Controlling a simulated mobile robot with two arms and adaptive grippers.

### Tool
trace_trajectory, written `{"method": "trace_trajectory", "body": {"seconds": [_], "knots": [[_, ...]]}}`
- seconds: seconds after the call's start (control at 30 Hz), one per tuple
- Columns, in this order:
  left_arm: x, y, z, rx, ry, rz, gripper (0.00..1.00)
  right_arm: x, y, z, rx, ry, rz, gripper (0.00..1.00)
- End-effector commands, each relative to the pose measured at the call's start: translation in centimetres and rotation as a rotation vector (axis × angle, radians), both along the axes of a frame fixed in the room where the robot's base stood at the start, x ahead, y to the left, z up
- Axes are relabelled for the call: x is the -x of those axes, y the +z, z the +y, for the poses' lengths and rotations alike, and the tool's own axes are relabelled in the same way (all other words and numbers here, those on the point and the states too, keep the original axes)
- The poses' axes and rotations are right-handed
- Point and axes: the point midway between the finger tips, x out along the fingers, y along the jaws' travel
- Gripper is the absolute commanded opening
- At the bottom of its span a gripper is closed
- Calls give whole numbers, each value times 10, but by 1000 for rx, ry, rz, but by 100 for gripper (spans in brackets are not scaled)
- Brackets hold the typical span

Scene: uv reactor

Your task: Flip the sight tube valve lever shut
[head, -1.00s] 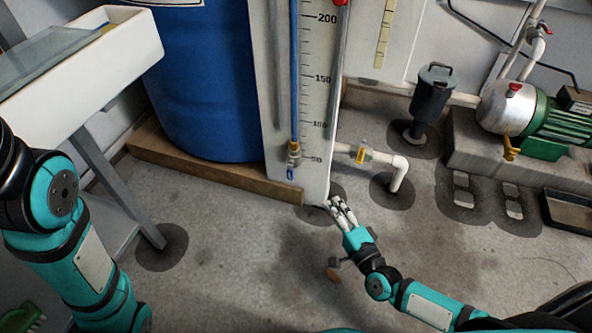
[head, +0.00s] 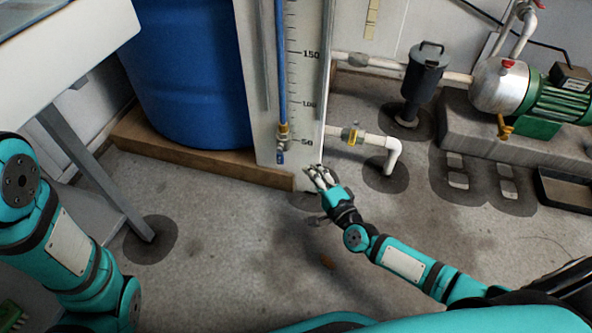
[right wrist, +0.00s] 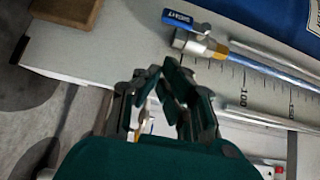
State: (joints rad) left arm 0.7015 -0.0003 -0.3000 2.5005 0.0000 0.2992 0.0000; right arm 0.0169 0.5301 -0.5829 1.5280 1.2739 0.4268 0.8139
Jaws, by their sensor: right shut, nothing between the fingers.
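The sight tube valve (head: 282,138) is a small brass fitting at the foot of the blue sight tube (head: 280,65), low on the scale board. Its blue lever (head: 281,157) hangs below it, roughly in line with the tube. In the right wrist view the lever (right wrist: 178,19) shows at the top, beside the metal valve body (right wrist: 195,43). My right gripper (head: 318,176) is shut and empty, at the board's lower right corner. It is right of the lever and a little lower, apart from it. My left gripper is out of view; only its arm shows.
The white scale board (head: 310,90) stands before a blue barrel (head: 190,75) on a wooden plinth (head: 200,158). A white pipe with a yellow-handled valve (head: 353,134) runs right of the board. The pump (head: 525,92) stands farther right. The floor in front is clear.

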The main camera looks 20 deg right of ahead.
Motion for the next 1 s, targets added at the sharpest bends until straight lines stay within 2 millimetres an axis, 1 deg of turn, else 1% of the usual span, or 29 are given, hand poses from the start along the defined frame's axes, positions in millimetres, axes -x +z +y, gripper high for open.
{"method": "trace_trajectory", "body": {"seconds": [0.03,0.07,0.1,0.2,0.37,0.5,0.83,0.93,1.0], "knots": [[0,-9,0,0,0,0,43,-12,-3,2,-1,-2,-5,0],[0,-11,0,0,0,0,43,-17,-3,3,-3,-1,-4,0],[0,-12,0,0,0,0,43,-21,-2,10,-4,0,-2,0],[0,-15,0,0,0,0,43,-28,-1,22,-4,0,-1,0],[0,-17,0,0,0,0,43,-35,0,33,-1,-1,-1,0],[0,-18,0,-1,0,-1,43,-37,0,36,1,-1,0,0],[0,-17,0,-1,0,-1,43,-36,0,36,1,-1,0,0],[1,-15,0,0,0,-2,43,-31,0,36,1,0,1,0],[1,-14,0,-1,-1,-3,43,-25,-1,37,2,0,3,0]]}}
